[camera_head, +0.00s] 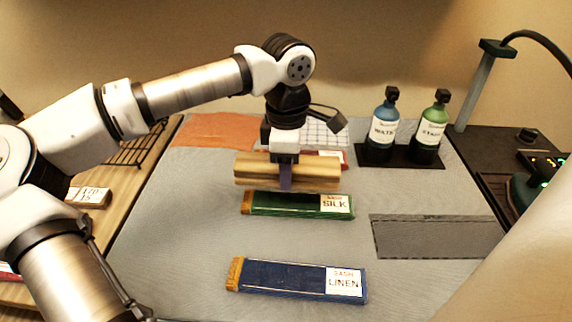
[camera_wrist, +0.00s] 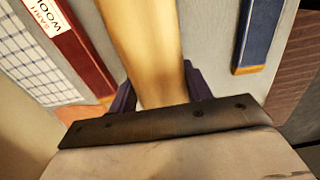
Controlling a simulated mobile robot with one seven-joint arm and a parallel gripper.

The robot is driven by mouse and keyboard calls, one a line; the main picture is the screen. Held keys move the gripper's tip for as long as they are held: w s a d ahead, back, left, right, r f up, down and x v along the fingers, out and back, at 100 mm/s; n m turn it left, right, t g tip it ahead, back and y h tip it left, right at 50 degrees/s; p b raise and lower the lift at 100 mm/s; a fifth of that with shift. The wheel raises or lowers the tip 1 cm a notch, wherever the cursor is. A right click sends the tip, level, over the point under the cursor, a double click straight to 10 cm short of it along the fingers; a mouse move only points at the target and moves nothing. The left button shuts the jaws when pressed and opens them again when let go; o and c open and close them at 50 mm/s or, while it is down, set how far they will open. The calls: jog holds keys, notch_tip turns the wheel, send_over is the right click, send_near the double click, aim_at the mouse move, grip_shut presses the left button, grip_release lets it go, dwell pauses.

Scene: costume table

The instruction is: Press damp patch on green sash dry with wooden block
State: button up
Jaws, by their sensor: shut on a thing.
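The wooden block (camera_head: 245,170) is held level in my gripper (camera_head: 286,184), whose purple fingers are shut on it. It also fills the middle of the wrist view (camera_wrist: 147,45). The green sash (camera_head: 285,209), with a white SILK label, lies on the grey cloth just in front of and below the block. The block appears raised above the table, apart from the green sash. A dark area shows along the sash's back edge near the label; I cannot tell whether it is the damp patch or shadow.
A blue LINEN sash (camera_head: 290,278) lies nearer the front. A red WOOL sash (camera_wrist: 80,50) lies behind the block. Blue (camera_head: 384,128) and green (camera_head: 431,130) bottles stand on a dark tray at back right. A dark grey mat (camera_head: 430,237) lies at right, empty.

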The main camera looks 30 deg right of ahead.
jog(key=shift+f+b, duration=1.55)
jog(key=shift+f, duration=1.2)
jog(key=shift+w+r, duration=0.15)
